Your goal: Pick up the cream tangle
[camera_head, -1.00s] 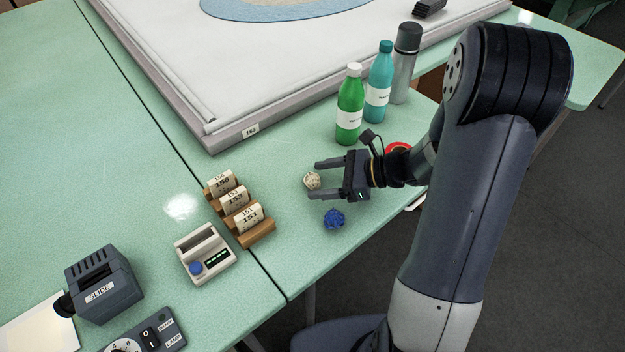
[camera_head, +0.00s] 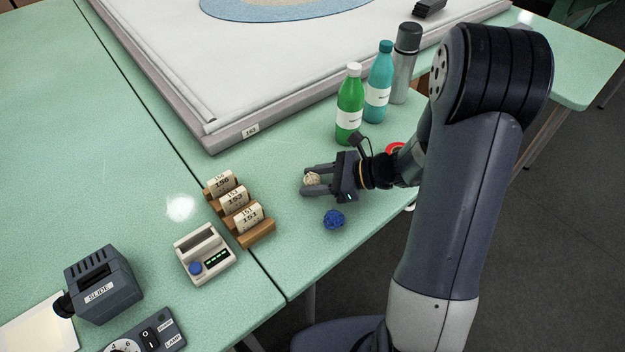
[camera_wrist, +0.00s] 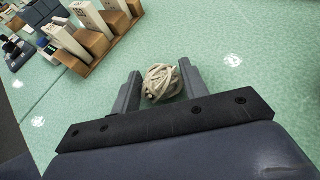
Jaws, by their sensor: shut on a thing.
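The cream tangle (camera_head: 312,179) is a small ball of pale yarn at the right part of the green table. My gripper (camera_head: 307,183) is shut on it, with one finger on each side. In the wrist view the tangle (camera_wrist: 162,83) sits between the two grey fingers of my gripper (camera_wrist: 160,85). I cannot tell whether it is clear of the tabletop.
A blue tangle (camera_head: 333,219) lies just in front of my gripper. A wooden rack (camera_head: 256,236) with numbered cards stands to the left. A green bottle (camera_head: 349,105), a teal bottle (camera_head: 378,84) and a grey flask (camera_head: 404,65) stand behind, by the framed panel (camera_head: 225,133).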

